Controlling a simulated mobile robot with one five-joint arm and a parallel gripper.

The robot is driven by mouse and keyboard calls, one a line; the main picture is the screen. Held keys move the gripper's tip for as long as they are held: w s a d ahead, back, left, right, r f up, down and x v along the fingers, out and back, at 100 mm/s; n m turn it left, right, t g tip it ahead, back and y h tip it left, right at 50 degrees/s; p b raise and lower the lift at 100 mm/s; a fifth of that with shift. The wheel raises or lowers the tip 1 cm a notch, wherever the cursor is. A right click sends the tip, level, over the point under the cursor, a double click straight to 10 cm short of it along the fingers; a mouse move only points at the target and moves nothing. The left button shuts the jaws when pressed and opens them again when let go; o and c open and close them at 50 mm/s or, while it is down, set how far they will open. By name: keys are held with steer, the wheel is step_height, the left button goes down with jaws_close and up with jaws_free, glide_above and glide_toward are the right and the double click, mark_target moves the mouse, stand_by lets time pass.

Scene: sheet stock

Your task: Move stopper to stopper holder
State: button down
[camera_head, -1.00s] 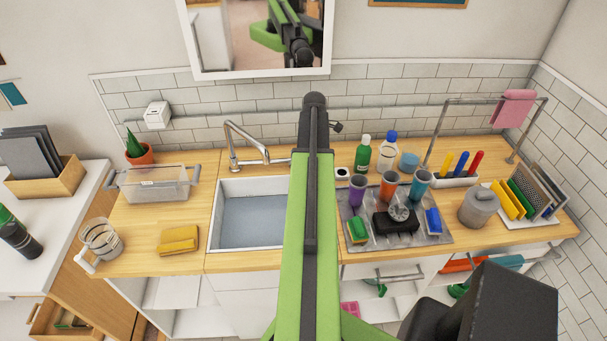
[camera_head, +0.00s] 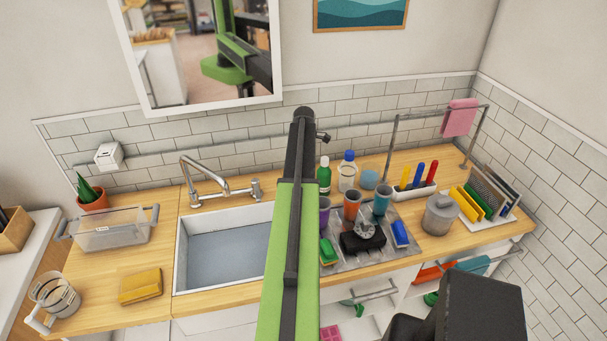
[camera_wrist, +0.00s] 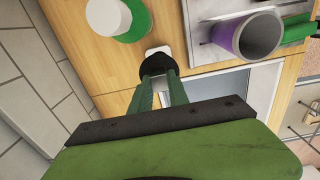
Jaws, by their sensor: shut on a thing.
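The stopper (camera_wrist: 153,71) is a dark, rounded piece between the green fingertips of my gripper (camera_wrist: 160,82) in the wrist view. My gripper is shut on it. Just beyond it is a small white block with rounded corners, which looks like the stopper holder (camera_wrist: 158,50). The stopper overlaps the near part of the holder in this view. I cannot tell whether they touch. In the head view my arm hides the gripper, the stopper and the holder.
A green bottle (camera_head: 323,175) and a white bottle (camera_head: 347,171) stand behind the cups. A purple cup (camera_wrist: 248,36) is close on the right in the wrist view. The sink (camera_head: 223,250) lies left of my arm.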

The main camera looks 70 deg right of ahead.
steer(key=shift+f+b, duration=3)
steer(key=shift+f, duration=0.1)
steer(key=shift+f, duration=0.2)
steer(key=shift+f+b, duration=0.4)
steer(key=shift+b, duration=0.2)
steer(key=shift+f+b, duration=0.6)
stand_by(0.3)
steer(key=shift+a+f, duration=0.1)
steer(key=shift+a, duration=0.1)
stand_by(0.8)
steer(key=c, duration=1.3)
jaws_free()
steer(key=shift+c, duration=0.2)
steer(key=o, duration=0.6)
steer(key=shift+d, duration=0.2)
